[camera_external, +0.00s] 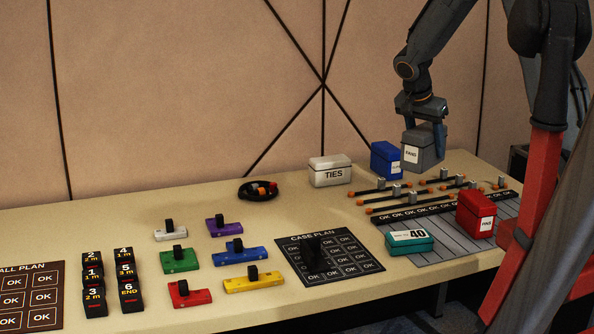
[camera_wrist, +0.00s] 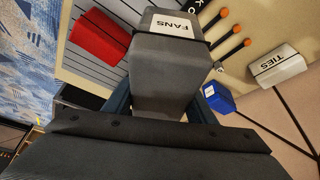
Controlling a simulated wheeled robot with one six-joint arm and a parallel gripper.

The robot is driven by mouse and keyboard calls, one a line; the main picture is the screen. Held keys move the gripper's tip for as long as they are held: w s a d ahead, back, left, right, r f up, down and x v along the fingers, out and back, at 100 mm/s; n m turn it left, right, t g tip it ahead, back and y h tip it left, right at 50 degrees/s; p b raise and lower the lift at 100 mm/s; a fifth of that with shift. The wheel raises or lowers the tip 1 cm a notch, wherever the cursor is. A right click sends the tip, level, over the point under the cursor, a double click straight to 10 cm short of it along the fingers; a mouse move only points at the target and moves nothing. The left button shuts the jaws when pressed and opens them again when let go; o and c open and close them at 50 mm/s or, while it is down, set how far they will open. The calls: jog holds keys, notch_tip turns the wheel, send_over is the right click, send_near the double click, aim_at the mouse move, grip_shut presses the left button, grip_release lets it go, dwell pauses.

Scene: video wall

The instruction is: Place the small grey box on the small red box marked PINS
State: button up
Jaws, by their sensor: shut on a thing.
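The grey box (camera_external: 428,153), labelled FANS in the wrist view (camera_wrist: 165,75), is held between the fingers of my gripper (camera_external: 422,128). In the wrist view my gripper (camera_wrist: 160,105) is shut on it. In the external view the box hangs above the back right of the table, just right of the blue box. The small red box (camera_external: 475,215) stands on the grey slatted panel at the table's right, nearer the front than my gripper. Its white label is too small to read surely. In the wrist view the red box (camera_wrist: 98,38) is at upper left, apart from the grey box.
A blue box (camera_external: 384,158) and a white TIES box (camera_external: 330,173) stand at the back. A teal box marked 40 (camera_external: 409,242) lies left of the red box. Several orange-tipped rods (camera_external: 405,204) lie between. The grey slatted panel (camera_external: 460,250) has bare room in front.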

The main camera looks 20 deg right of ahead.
jog(key=s+d+r+m+g+p, duration=0.25)
jog(key=s+d+m, duration=0.35)
jog(key=s+d, duration=0.55)
jog(key=p, duration=0.2)
send_over(482, 197)
jog(key=shift+h, duration=0.3)
notch_tip(482, 197, down, 8)
jog(key=shift+w+d+f, duration=0.1)
jog(key=shift+d, duration=0.05)
jog(key=shift+f, duration=0.5)
jog(key=shift+f+b, duration=0.15)
jog(key=shift+b, duration=0.25)
jog(key=o, duration=1.4)
jog(key=shift+r, duration=0.2)
